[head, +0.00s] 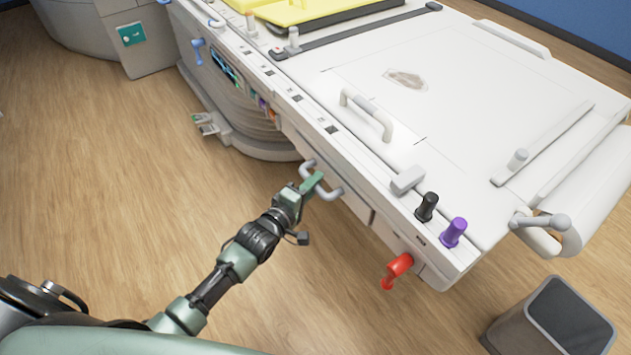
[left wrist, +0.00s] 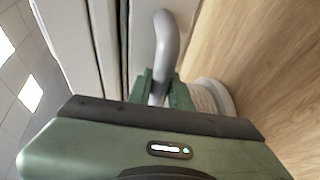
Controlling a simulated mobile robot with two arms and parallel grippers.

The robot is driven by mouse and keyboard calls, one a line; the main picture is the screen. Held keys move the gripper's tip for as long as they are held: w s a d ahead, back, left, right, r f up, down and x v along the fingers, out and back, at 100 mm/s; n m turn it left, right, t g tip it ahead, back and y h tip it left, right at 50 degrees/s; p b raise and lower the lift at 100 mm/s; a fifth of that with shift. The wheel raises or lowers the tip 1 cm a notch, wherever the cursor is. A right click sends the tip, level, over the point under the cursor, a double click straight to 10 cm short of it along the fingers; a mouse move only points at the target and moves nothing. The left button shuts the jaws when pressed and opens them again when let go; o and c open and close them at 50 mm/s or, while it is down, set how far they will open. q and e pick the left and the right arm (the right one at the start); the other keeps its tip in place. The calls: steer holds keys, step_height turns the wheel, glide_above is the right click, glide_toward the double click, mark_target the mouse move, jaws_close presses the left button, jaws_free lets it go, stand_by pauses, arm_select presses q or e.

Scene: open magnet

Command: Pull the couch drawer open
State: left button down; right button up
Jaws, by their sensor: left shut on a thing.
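The couch (head: 460,90) is a long white patient table that fills the right half of the head view. Its drawer (head: 352,202) is a white front in the couch's near side, below the top edge. A grey curved drawer handle (head: 331,193) sticks out from it; the handle also shows in the left wrist view (left wrist: 166,45). My left gripper (head: 314,182) is shut on the handle, with its green fingers on either side of the bar in the left wrist view (left wrist: 160,88). The fingers hide part of the handle. My right gripper is not in view.
A red knob (head: 397,268) sticks out from the couch side, right of the drawer. Black (head: 427,206) and purple (head: 454,232) knobs stand on the corner. A grey bin (head: 552,322) stands at lower right.

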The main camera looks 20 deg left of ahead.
arm_select(q)
steer(key=s+a+p, duration=0.5)
steer(key=s+a, duration=0.7)
steer(key=s, duration=0.3)
steer(key=shift+s, duration=0.1)
steer(key=c, duration=1.3)
jaws_free()
steer(key=shift+d, duration=0.1)
steer(key=v, duration=0.7)
steer(key=shift+s, duration=0.4)
